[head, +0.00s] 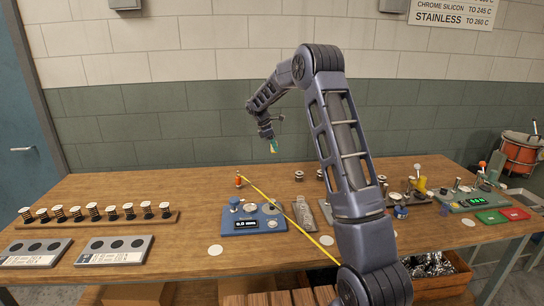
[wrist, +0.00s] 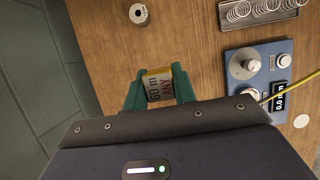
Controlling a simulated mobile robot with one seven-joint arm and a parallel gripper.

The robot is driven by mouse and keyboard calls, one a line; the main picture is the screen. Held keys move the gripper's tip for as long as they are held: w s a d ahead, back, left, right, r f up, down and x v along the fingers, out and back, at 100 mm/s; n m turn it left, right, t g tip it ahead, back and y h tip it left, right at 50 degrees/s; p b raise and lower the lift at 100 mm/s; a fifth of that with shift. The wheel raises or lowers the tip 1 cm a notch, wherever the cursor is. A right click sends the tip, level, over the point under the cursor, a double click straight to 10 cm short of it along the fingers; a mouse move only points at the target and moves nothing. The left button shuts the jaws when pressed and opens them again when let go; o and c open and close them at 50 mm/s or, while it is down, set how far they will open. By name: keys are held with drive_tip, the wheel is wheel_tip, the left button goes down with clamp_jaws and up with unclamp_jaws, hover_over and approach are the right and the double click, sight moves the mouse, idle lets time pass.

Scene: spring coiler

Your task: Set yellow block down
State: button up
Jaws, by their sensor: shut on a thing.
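The yellow block (wrist: 160,87) has a pale face with dark lettering. In the wrist view it sits between the two green fingers of my gripper (wrist: 159,91), which are shut on it. In the head view my gripper (head: 270,143) is at the end of the arm, over the far middle of the wooden table (head: 150,193), and the block (head: 273,150) shows as a small yellow patch below it. The block appears to be held above the tabletop. Its underside is hidden.
A blue device with a display (head: 253,220) stands mid-table, with a yellow strip (head: 290,222) running past it. A rack of springs (head: 100,218) and two grey plates with dark discs are at left. A small white-topped cylinder (wrist: 138,13) stands beyond my gripper. Bare wood surrounds it.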

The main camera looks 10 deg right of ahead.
drive_tip(key=shift+a+r, duration=0.3)
drive_tip(key=shift+r, duration=0.05)
drive_tip(key=a+n+t, duration=0.2)
drive_tip(key=a+n, duration=0.2)
drive_tip(key=a, duration=2.9)
drive_tip(key=shift+y, duration=0.3)
drive_tip(key=f, duration=1.9)
drive_tip(key=shift+a+f, duration=0.2)
drive_tip(key=shift+f, duration=0.1)
drive_tip(key=shift+f, duration=0.1)
drive_tip(key=o, duration=0.9)
drive_tip(key=shift+o, duration=0.2)
